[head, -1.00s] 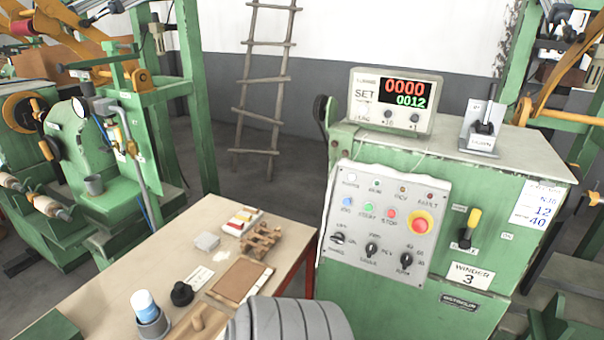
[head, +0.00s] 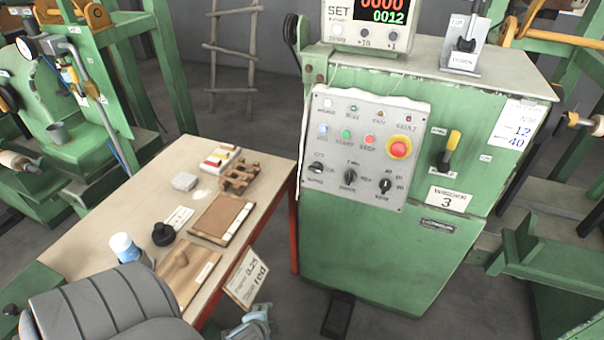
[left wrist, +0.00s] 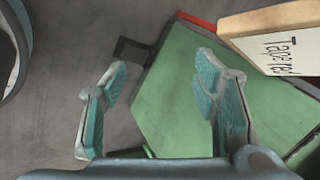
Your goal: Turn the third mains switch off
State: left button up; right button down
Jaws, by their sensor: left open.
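The winder 3 cabinet (head: 375,245) is green and stands right of centre in the head view. Its mains switch (head: 452,142) has a yellow handle pointing up from a black base, on the right part of the cabinet front. My left gripper (head: 258,318) is low in the head view, beyond the table's right edge, below and well left of the switch. In the left wrist view my left gripper (left wrist: 162,72) is open, with nothing between its teal pads. The switch does not show in that view. My right gripper is not in view.
A grey control panel (head: 362,145) with knobs and a red emergency button is left of the switch. The wooden table (head: 100,225) holds several small items. A hanging tag (head: 247,275) is at its right edge, near my gripper. Floor shows between table and cabinet.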

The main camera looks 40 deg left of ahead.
pick_arm(q)
jog(key=w+a+r+m+t+y, duration=0.2)
jog(key=w+a+r+m+t, duration=0.15)
jog(key=w+r+m, duration=0.45)
jog(key=m+t+b, duration=0.1)
jog(key=m+t, duration=0.7)
jog(key=m, duration=0.8)
send_near(315, 171)
jog(key=x, duration=0.8)
jog(key=shift+w+a+f+b, duration=0.2)
jog(key=shift+w+b, duration=0.1)
jog(key=shift+b, duration=0.1)
jog(key=shift+c, duration=0.4)
jog(key=c, duration=1.1)
